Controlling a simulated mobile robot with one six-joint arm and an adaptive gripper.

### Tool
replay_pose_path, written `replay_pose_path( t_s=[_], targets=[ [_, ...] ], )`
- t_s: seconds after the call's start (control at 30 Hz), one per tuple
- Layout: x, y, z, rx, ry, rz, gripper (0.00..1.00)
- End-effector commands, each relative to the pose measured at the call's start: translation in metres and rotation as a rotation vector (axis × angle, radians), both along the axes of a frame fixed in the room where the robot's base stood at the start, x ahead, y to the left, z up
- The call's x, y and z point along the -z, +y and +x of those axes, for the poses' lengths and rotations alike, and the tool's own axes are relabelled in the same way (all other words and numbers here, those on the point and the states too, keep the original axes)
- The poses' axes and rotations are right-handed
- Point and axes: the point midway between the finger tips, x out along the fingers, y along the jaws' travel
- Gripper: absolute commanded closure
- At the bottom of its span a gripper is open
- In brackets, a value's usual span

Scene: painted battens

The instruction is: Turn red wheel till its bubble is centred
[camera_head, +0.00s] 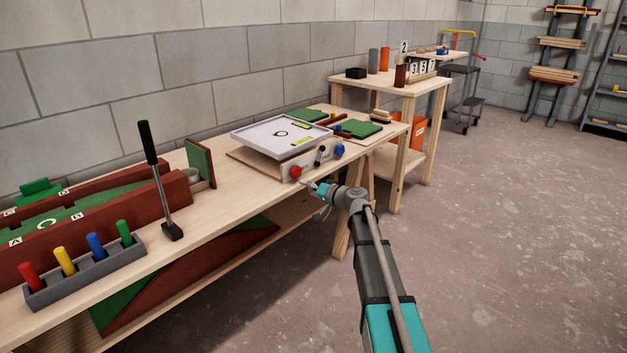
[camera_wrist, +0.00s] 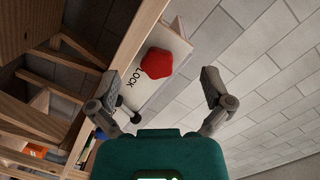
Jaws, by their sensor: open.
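The red wheel (camera_head: 296,171) is a lobed knob on the pale front panel of a tilt-table unit. In the wrist view the red wheel (camera_wrist: 157,63) lies ahead, between the spread fingers, which do not appear to touch it. My gripper (camera_head: 317,187) is open and empty, just in front of the wheel and slightly right of it; it also shows in the wrist view (camera_wrist: 161,76). Two yellow-green vials, one at the back edge (camera_head: 300,125) and one at the front edge (camera_head: 302,141), sit on the white tray (camera_head: 258,139). Their bubbles are too small to read.
A black lock lever (camera_head: 319,156) and a blue wheel (camera_head: 340,150) sit right of the red wheel. Green pads (camera_head: 358,129) lie behind. A long-handled tool (camera_head: 160,185) and a peg rack (camera_head: 88,269) stand left on the bench. The floor at right is open.

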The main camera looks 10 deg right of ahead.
Motion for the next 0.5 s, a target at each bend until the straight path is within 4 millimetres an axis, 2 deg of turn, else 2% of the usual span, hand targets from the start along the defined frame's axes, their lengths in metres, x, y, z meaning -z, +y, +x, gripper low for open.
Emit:
replay_pose_path(
  t_s=[0.1,0.3,0.5],
  targets=[
    [0.014,0.023,-0.033,-0.066,0.061,-0.083,0.0],
    [0.049,0.055,-0.098,-0.181,0.217,-0.268,0.0],
    [0.084,0.068,-0.169,-0.262,0.407,-0.469,0.0]
  ],
)
